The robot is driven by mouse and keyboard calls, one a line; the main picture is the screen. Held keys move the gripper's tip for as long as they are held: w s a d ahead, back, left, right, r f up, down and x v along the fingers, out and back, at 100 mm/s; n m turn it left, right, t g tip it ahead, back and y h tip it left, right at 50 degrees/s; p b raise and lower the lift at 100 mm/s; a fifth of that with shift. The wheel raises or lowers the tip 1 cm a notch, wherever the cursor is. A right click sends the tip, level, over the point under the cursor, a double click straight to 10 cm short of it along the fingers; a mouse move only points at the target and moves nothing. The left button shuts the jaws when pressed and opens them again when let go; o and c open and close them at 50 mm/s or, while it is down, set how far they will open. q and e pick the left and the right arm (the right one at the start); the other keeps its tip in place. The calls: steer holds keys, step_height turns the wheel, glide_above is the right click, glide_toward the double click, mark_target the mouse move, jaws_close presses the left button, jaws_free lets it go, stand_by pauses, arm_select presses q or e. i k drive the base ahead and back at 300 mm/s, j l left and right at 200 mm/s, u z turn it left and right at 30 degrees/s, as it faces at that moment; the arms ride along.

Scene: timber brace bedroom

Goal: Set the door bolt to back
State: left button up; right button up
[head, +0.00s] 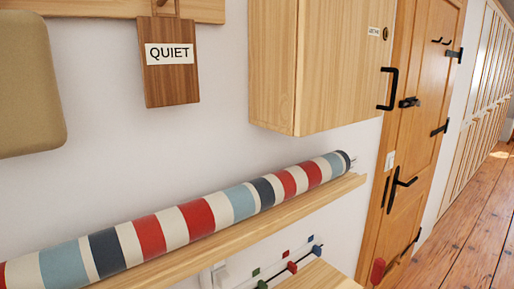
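The wooden door (415,120) stands at the right in the head view and looks closed, seen at a steep angle. A small black fitting that looks like the door bolt (408,102) is on its near side, above the black lever handle (398,187). The bolt is too small to tell which way it is set. Neither of my grippers is in view.
A wooden wall cabinet (340,60) with a black handle stands out before the door. A striped roll (175,228) lies on a long wooden shelf (235,238). Coloured knobs (292,267) sit below. The plank floor (470,235) at the right is clear.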

mark_target(419, 104)
steer(key=i+l, duration=0.15)
steer(key=l, duration=0.2)
steer(key=i+l+u, duration=0.1)
steer(key=l, duration=0.25)
steer(key=i+l, duration=0.15)
steer(key=l, duration=0.2)
steer(key=i+l+u, duration=0.1)
steer(key=l, duration=0.25)
steer(key=i+l, duration=0.15)
steer(key=l, duration=0.25)
